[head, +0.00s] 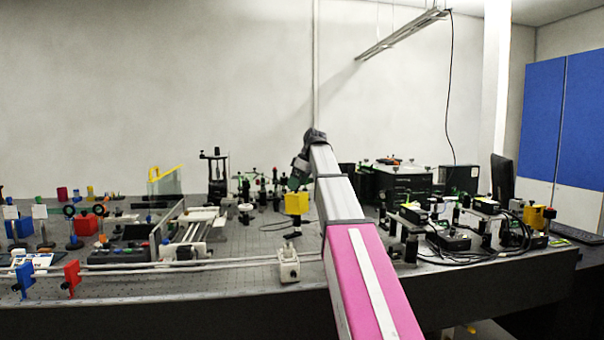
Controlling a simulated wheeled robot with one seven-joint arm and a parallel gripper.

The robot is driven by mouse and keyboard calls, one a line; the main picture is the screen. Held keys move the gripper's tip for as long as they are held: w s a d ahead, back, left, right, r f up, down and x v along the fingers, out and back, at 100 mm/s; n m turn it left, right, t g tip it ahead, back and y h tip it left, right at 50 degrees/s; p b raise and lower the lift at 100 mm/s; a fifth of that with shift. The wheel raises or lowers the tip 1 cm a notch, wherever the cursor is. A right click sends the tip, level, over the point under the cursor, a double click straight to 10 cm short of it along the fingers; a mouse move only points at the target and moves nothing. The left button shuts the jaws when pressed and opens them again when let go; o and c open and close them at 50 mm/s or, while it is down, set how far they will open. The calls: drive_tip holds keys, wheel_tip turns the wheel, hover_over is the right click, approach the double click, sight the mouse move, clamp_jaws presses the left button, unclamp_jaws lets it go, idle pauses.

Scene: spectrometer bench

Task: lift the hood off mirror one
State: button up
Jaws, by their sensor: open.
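A yellow box-shaped cover (297,203) sits on a short dark post near the middle of the bench in the head view, just left of my arm. It looks like a hood, but no label is readable and any mirror under it is hidden. My gripper (296,181) is at the far end of my outstretched arm, pointing down, and appears just above the yellow cover in the picture. It is open and holds nothing that I can see. Its fingers are small and dark, and I cannot tell whether they touch the cover.
A red box (86,224) and other coloured pieces stand at the left. A white rail stage (192,235) and a white block (288,264) lie left of my arm. Black instruments and cables (455,240) crowd the right. Another yellow box (533,217) stands at far right.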

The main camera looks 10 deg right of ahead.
drive_tip(key=shift+x, duration=1.15)
drive_tip(key=shift+c, duration=0.3)
drive_tip(key=c, duration=0.9)
drive_tip(key=shift+r, duration=0.1)
drive_tip(key=shift+r, duration=0.25)
drive_tip(key=shift+c, duration=1.4)
drive_tip(key=shift+a+r, duration=0.15)
drive_tip(key=shift+r, duration=1.5)
drive_tip(key=shift+s, duration=0.15)
